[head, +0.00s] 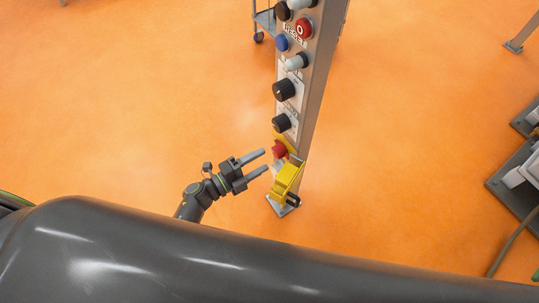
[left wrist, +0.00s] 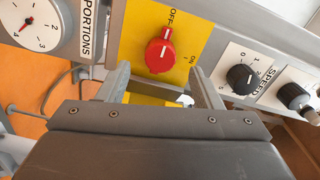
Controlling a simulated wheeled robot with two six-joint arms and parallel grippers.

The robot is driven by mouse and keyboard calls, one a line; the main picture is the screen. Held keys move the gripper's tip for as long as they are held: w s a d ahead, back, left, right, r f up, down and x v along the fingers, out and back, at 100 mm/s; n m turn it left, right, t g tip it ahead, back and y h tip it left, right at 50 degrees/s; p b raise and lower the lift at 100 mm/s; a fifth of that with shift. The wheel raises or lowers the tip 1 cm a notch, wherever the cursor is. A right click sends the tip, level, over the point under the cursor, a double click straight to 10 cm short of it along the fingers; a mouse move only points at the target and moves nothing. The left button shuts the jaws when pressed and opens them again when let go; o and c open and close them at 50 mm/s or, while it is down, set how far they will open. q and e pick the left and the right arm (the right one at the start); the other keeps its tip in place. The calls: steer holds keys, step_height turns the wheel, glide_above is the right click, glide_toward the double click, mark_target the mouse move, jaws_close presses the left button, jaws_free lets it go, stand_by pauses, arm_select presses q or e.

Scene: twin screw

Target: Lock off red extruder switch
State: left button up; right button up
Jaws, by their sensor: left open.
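The red extruder switch (head: 279,149) is low on the control post. In the left wrist view, the red switch (left wrist: 160,52) sits on a yellow plate (left wrist: 140,30) marked OFF and ON, and its narrow end points toward OFF. My left gripper (head: 266,162) is open and empty, just left of the switch and apart from it. Its two fingers (left wrist: 162,85) show below the switch, with a yellow part between them. A yellow block (head: 288,177) is on the post just below the switch; whether it is a lock cannot be told. My right gripper is not in view.
Above the switch, the post carries black knobs (head: 284,90), a blue button (head: 282,43) and a red button (head: 304,28). In the left wrist view, a SPEED knob (left wrist: 240,79) and a dial (left wrist: 33,24) flank the switch. The orange floor (head: 140,100) left of the post is clear.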

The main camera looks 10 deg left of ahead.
arm_select(q)
steer(key=b+v, duration=0.2)
steer(key=v, duration=1)
steer(key=shift+s+a, duration=0.2)
steer(key=s+a+f+n+g+y, duration=0.1)
steer(key=s+a+f+n+y, duration=0.1)
steer(key=a+f+n+y, duration=0.35)
steer(key=s+a+f+n+g+y, duration=0.1)
steer(key=s+a+f+n+y, duration=0.15)
steer(key=f+n, duration=0.55)
steer(key=s+a+f+n+g+y, duration=0.1)
steer(key=s+a+f+n+y, duration=0.25)
steer(key=f, duration=0.65)
steer(key=s+f+n+g+y, duration=0.1)
steer(key=s+f+n+g, duration=0.3)
steer(key=s, duration=0.5)
steer(key=s+d+f+n+g+y, duration=0.1)
steer(key=s+f+n+g, duration=0.3)
steer(key=s+f, duration=0.3)
steer(key=s, duration=0.3)
steer(key=shift+s+d+g, duration=0.25)
steer(key=shift+d+g, duration=0.05)
